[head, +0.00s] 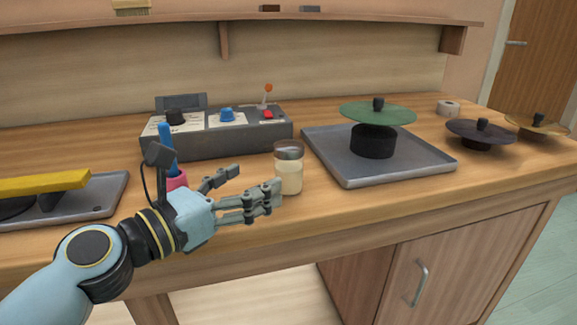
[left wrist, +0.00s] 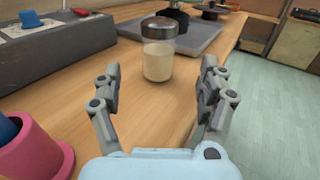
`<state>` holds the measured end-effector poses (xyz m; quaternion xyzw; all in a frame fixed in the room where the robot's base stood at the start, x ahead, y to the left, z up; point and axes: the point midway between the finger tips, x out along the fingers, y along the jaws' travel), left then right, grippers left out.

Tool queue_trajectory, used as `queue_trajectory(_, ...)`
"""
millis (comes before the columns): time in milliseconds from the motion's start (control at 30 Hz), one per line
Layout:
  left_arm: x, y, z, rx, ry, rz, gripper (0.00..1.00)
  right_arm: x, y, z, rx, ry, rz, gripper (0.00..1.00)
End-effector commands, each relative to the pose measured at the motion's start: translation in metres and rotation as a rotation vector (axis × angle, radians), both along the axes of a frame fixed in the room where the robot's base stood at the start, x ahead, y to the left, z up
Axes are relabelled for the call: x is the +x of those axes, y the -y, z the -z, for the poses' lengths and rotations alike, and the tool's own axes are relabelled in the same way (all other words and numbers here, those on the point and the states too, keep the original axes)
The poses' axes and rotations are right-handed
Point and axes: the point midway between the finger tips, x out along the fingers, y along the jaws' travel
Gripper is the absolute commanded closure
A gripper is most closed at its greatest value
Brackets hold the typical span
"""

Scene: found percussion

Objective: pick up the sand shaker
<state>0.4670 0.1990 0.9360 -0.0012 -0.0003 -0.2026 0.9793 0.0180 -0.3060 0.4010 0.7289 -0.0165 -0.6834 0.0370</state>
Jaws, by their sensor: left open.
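The sand shaker (head: 289,170) is a small clear jar with pale sand and a dark grey lid. It stands upright on the wooden counter, left of the grey tray. My left gripper (head: 244,189) is open just left of it, its fingers pointing toward it. In the left wrist view the sand shaker (left wrist: 158,55) stands ahead, centred between the two open fingers (left wrist: 160,82) and beyond their tips, seemingly untouched. My right gripper is in neither view.
A grey control box (head: 217,134) with knobs stands behind. A pink cup (head: 176,182) with a blue handle sits behind my left wrist. A tray (head: 417,157) holding a green disc (head: 378,114) lies to the right. A yellow bar (head: 42,185) lies far left.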

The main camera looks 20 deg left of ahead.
Motion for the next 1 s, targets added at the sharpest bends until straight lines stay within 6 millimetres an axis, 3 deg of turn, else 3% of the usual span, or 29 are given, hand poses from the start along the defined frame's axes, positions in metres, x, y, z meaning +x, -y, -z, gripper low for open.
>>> queue_trajectory(133,0.025,0.011,-0.002,-0.007,0.003,-0.001,0.24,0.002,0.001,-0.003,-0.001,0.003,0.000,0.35)
queue_trajectory(367,0.045,0.019,-0.001,-0.002,0.001,0.001,0.24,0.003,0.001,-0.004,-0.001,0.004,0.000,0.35)
queue_trajectory(633,0.082,0.033,0.001,0.000,0.001,0.000,0.24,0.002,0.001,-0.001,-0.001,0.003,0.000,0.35)
queue_trajectory(933,0.089,0.036,0.002,0.001,-0.001,0.000,0.24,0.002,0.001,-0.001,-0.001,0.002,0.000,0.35)
queue_trajectory(1000,0.089,0.036,0.002,0.001,-0.001,0.000,0.31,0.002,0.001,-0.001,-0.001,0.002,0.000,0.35)
